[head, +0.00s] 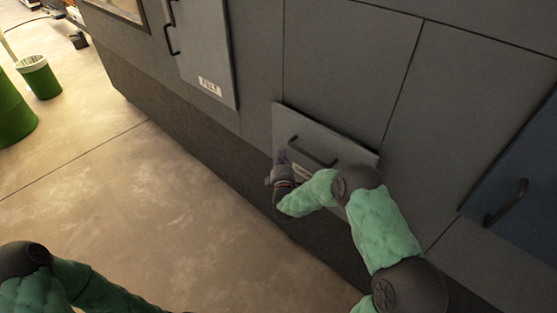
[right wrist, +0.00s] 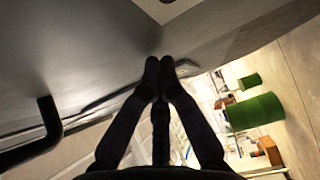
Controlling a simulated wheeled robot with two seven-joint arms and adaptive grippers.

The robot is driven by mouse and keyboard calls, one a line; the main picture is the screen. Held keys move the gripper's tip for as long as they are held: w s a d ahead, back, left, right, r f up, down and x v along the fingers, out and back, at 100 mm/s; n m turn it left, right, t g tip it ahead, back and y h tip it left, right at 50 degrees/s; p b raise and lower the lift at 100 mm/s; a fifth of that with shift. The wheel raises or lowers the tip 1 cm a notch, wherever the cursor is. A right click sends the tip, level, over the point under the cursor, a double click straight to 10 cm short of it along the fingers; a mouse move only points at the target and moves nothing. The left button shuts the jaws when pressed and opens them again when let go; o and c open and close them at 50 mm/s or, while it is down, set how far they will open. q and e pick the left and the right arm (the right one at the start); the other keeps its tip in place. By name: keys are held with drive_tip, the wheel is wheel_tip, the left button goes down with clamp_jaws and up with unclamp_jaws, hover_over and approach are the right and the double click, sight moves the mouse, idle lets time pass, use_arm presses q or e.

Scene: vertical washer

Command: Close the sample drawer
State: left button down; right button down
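The sample drawer (head: 345,145) is a grey front with a dark bar handle (head: 312,152), low in the grey machine wall. It seems to stand slightly proud of the wall; how far it is out I cannot tell. My right gripper (head: 282,158) is at the drawer front's left part, beside the handle. In the right wrist view its fingers (right wrist: 160,68) are together with nothing between them, close to a grey surface (right wrist: 75,50); contact is unclear. A dark handle (right wrist: 45,125) shows at the left there. My left arm is at the lower left; its gripper is out of view.
A labelled grey panel (head: 205,50) with a handle is at the upper left of the wall. A blue-grey panel (head: 520,165) with a handle is at the right. Green bins (head: 38,78) stand far left. The floor (head: 130,200) in front is clear.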

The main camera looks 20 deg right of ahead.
drive_tip(key=shift+w+d+r, duration=0.1)
drive_tip(key=shift+w+d, duration=0.15)
drive_tip(key=shift+d, duration=0.35)
drive_tip(key=shift+w+d, duration=0.2)
drive_tip(key=shift+d, duration=0.35)
